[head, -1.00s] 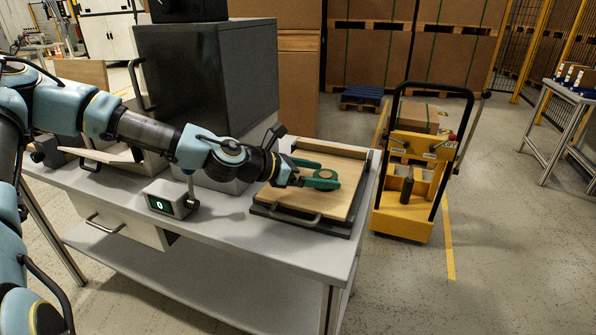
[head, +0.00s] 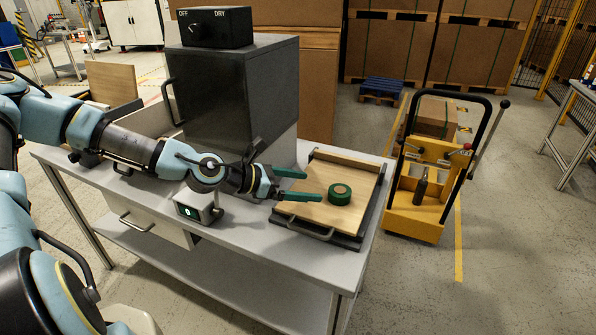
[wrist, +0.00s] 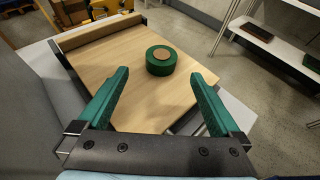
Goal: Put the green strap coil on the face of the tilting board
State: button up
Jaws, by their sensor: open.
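The green strap coil (head: 340,193) lies flat on the wooden face of the tilting board (head: 318,172), towards its right side in the head view. In the wrist view the coil (wrist: 161,60) rests on the bare wood of the board (wrist: 110,60), beyond the fingertips. My gripper (head: 312,185) is open, with its two green fingers spread and nothing between them. It is left of the coil in the head view and apart from it. The fingers also show in the wrist view (wrist: 160,78), pointing towards the coil.
A dark cabinet (head: 235,95) with an OFF/DRY switch box (head: 215,27) stands behind my arm. A small display box (head: 196,208) sits left of the board on the grey table (head: 250,240). A yellow cart (head: 415,205) stands on the floor to the right.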

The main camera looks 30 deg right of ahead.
jog(key=shift+w+a+r+p, duration=0.1)
jog(key=shift+a+r+p, duration=0.25)
jog(key=shift+a+p, duration=0.45)
jog(key=shift+d, duration=0.15)
